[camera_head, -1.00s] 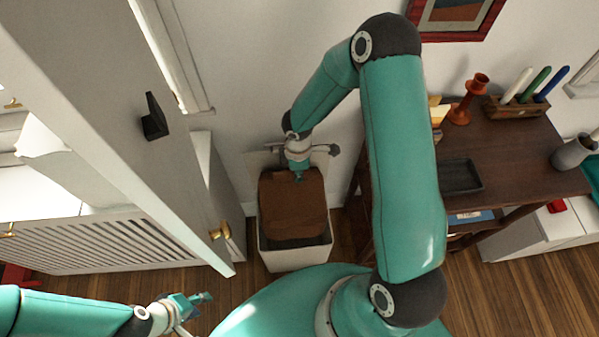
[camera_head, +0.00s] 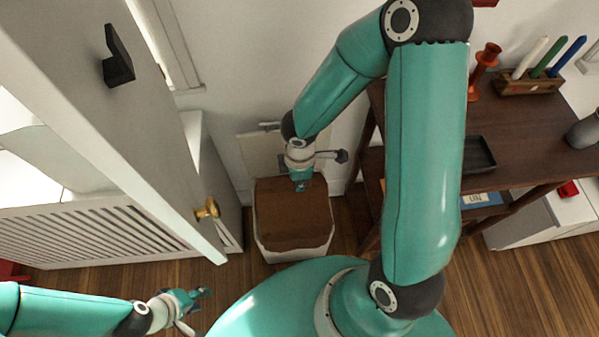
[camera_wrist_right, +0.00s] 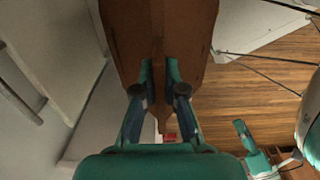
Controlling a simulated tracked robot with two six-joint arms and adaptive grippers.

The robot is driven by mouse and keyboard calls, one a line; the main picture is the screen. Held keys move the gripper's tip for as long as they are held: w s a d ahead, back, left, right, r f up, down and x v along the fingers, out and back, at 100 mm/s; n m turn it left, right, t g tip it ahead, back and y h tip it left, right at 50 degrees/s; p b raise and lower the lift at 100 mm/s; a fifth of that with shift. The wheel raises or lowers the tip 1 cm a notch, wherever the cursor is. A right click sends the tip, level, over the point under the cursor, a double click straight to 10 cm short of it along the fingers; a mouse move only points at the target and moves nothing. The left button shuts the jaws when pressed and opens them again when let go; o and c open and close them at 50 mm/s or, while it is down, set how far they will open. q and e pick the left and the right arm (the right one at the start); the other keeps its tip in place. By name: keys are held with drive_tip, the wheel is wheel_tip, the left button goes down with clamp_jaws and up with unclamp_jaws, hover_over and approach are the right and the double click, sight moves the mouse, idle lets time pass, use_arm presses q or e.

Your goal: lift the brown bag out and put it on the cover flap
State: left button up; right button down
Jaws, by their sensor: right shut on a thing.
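The brown bag (camera_head: 290,222) is in the white bin (camera_head: 290,256) and covers its opening in the head view. Its lower part is hidden by the bin walls. My right gripper (camera_head: 301,187) is shut on the bag near its back edge. The right wrist view shows the bag (camera_wrist_right: 200,28) between and beyond the fingers (camera_wrist_right: 160,75). A pale raised panel (camera_head: 258,152), which looks like the cover flap, stands upright behind the bin, partly hidden by my right gripper. My left gripper (camera_head: 200,294) is away at the lower left, with its fingers apart and nothing seen between them.
A white door (camera_head: 150,130) with a brass knob (camera_head: 207,209) stands close left of the bin. A dark wooden desk (camera_head: 520,140) with a black tray (camera_head: 480,155), red candlestick (camera_head: 483,70) and candle rack (camera_head: 530,82) is at right. Bare floor (camera_head: 500,280) lies in front.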

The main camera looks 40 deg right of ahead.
drive_tip(key=s+a+b, duration=0.1)
drive_tip(key=s+b, duration=0.1)
drive_tip(key=s, duration=0.1)
drive_tip(key=s+a+b, duration=0.1)
drive_tip(key=shift+s+a+f, duration=0.15)
drive_tip(key=shift+s+a, duration=0.05)
drive_tip(key=shift+a, duration=0.15)
drive_tip(key=s+b, duration=0.1)
drive_tip(key=b, duration=0.3)
drive_tip(key=shift+s+a, duration=0.1)
drive_tip(key=shift+a, duration=0.3)
drive_tip(key=shift+s+a+r+b, duration=0.2)
drive_tip(key=shift+s+b, duration=0.15)
drive_tip(key=shift+b, duration=0.2)
drive_tip(key=shift+r, duration=0.1)
